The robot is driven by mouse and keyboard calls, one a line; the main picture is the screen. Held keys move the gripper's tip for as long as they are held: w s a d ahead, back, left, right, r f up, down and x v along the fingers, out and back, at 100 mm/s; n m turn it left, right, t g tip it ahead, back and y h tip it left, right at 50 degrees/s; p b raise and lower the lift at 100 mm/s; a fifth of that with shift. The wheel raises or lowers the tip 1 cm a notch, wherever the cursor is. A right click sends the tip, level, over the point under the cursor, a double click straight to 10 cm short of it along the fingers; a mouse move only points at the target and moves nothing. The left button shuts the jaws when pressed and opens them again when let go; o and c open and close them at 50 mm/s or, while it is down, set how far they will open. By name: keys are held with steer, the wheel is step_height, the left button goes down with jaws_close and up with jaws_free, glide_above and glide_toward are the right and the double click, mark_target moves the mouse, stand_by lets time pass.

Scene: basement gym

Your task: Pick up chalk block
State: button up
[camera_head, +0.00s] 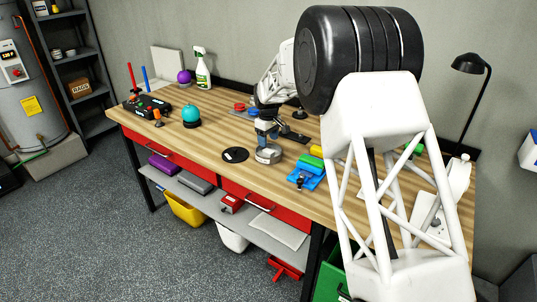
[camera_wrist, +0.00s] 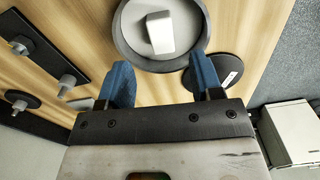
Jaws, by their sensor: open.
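A white block (camera_wrist: 160,32), which looks like the chalk block, lies inside a round grey bowl (camera_wrist: 126,48) in the wrist view. In the head view the bowl (camera_head: 268,156) stands on the wooden workbench, and the block cannot be made out there. My gripper (camera_wrist: 163,70) points down with its blue fingers apart and nothing between them. The fingertips are by the bowl's near rim in the wrist view, one on each side, with the block beyond them. In the head view my gripper (camera_head: 266,131) is just above the bowl.
A black disc (camera_head: 235,155) lies left of the bowl. A blue object (camera_head: 308,178) is to the right, near the front edge. A black plate with knobs (camera_wrist: 45,50) is behind.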

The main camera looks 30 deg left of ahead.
mark_target(268, 151)
steer(key=shift+s+d+f, duration=0.1)
steer(key=shift+f, duration=1.2)
steer(key=shift+s+d+f, duration=0.1)
steer(key=shift+f, duration=1.15)
steer(key=c, duration=1)
steer(key=shift+w+r, duration=0.1)
steer(key=shift+r, duration=1.6)
steer(key=s+d, duration=0.3)
steer(key=s+d+r, duration=0.1)
steer(key=s+d, duration=0.7)
steer(key=shift+s+d+r, duration=0.1)
steer(key=shift+s+r, duration=0.1)
steer(key=shift+r, duration=0.05)
